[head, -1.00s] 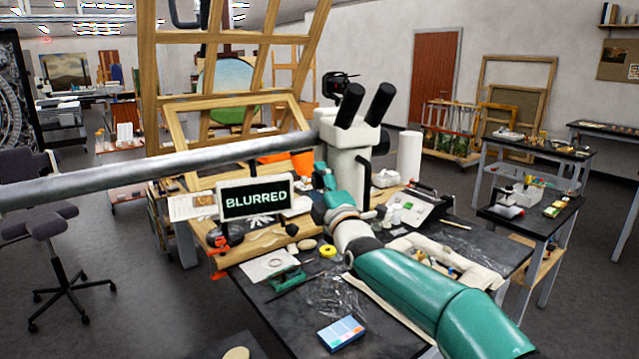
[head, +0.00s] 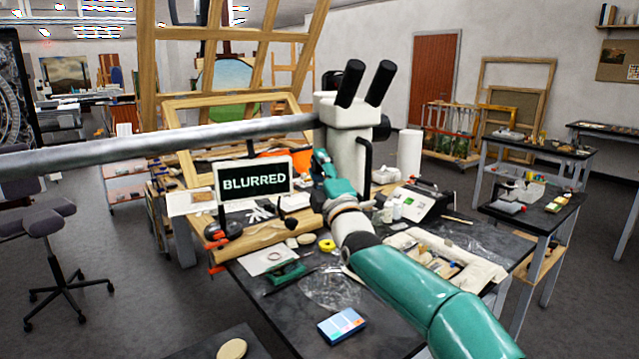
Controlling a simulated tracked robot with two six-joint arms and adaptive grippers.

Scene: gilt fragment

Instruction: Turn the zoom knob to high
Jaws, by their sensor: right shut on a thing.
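A white stereo microscope (head: 347,150) with two black eyepieces hangs from a grey metal boom (head: 170,140) over the worktable. A small screen (head: 253,183) left of it reads BLURRED. My right arm reaches in from the lower right, and my teal right gripper (head: 320,168) is at the left side of the microscope body. It is shut on the zoom knob, which the fingers hide, so its setting cannot be read. My left gripper is out of view.
The dark worktable (head: 285,318) holds a blue box (head: 341,326), yellow tape (head: 326,245), crumpled clear film and a tool roll (head: 445,262). A wooden easel frame stands behind. A chair (head: 45,230) is at the left. The boom crosses the left half of the view.

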